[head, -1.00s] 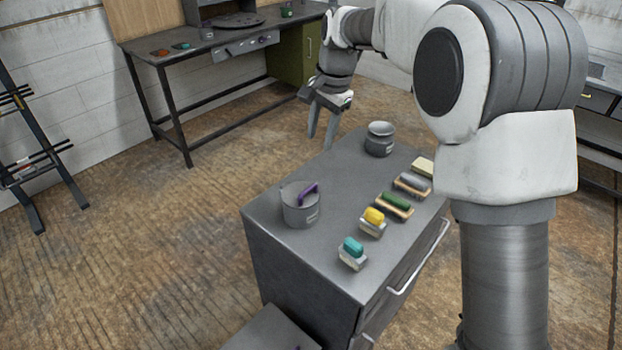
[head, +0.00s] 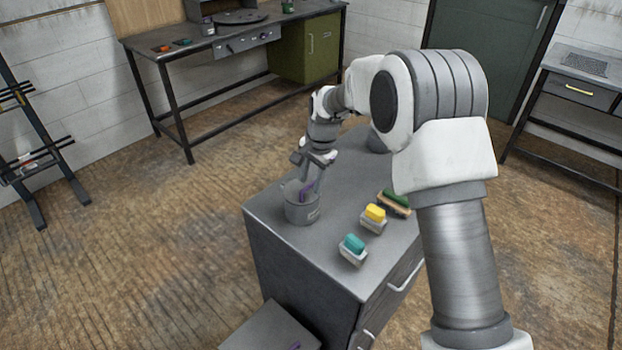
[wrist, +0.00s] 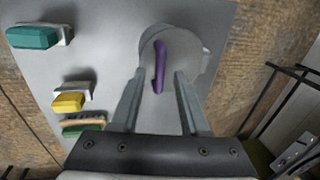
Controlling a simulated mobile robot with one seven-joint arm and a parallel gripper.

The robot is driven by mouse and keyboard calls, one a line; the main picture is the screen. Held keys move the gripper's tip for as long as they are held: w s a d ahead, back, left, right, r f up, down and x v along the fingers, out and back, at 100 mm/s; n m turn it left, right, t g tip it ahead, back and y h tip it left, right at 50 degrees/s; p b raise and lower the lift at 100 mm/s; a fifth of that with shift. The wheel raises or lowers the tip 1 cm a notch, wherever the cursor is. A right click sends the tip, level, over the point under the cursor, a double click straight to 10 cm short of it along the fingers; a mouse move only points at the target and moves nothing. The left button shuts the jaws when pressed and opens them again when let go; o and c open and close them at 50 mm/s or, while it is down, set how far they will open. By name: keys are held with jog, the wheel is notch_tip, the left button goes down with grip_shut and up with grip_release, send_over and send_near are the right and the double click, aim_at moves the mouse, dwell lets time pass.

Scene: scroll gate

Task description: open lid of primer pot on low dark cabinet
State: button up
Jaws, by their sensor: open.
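The primer pot (head: 301,212) is a grey round pot standing near the left edge of the low dark cabinet (head: 335,250). Its lid (wrist: 150,45) is grey and carries a purple bar handle (wrist: 159,66). The handle also shows in the head view (head: 307,190), partly covered by my gripper. My gripper (head: 318,188) is open and points down at the lid from the far side. In the wrist view the fingertips (wrist: 160,78) lie to either side of the handle's near end. I cannot tell whether they are level with the handle or still above it.
A teal-topped block (head: 353,246), a yellow one (head: 374,214) and a green one (head: 397,198) stand in a row right of the pot. A second grey pot (head: 377,143) is mostly behind my arm. A lower grey box (head: 270,332) stands in front.

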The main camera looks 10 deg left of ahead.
jog(key=shift+c, duration=0.3)
grip_shut()
dwell(1.2)
